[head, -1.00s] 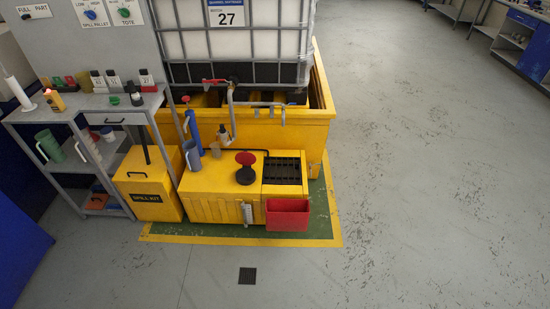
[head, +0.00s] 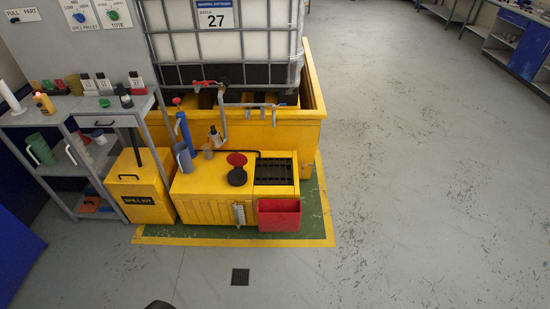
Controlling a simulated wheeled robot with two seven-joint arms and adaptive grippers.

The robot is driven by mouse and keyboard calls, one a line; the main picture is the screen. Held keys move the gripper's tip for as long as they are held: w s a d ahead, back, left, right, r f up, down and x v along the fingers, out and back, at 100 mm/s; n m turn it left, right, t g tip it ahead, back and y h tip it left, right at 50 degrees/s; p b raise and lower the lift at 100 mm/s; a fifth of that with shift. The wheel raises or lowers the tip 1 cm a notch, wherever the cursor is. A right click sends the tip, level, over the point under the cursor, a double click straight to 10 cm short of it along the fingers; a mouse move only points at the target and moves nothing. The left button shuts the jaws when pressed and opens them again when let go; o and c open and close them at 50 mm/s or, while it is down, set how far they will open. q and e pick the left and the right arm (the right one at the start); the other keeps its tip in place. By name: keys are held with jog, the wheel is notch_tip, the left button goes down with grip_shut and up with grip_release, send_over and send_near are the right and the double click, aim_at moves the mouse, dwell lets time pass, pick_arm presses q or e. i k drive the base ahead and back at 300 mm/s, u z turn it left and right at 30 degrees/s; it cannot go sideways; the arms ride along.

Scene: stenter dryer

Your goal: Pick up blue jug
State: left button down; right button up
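The blue jug (head: 183,157), grey-blue with its handle on the left, stands upright at the back left of the low yellow unit (head: 205,200). It is just below a blue upright cylinder (head: 183,130) and beside a small grey cup (head: 208,152). Neither gripper can be made out in the head view, and nothing touches the jug. Only a dark rounded sliver shows at the bottom edge, too little to tell what part it is.
A yellow spill kit box (head: 140,188) stands left of the unit, and a grey shelf bench (head: 75,110) with a green jug (head: 41,149) is farther left. A red bin (head: 279,215) hangs at the unit's front. The floor in front and right is clear.

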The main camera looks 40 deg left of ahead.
aim_at(181, 149)
jog(key=z, duration=0.05)
jog(key=i, duration=5.65)
jog(key=u, duration=4.3)
jog(key=i, duration=1.65)
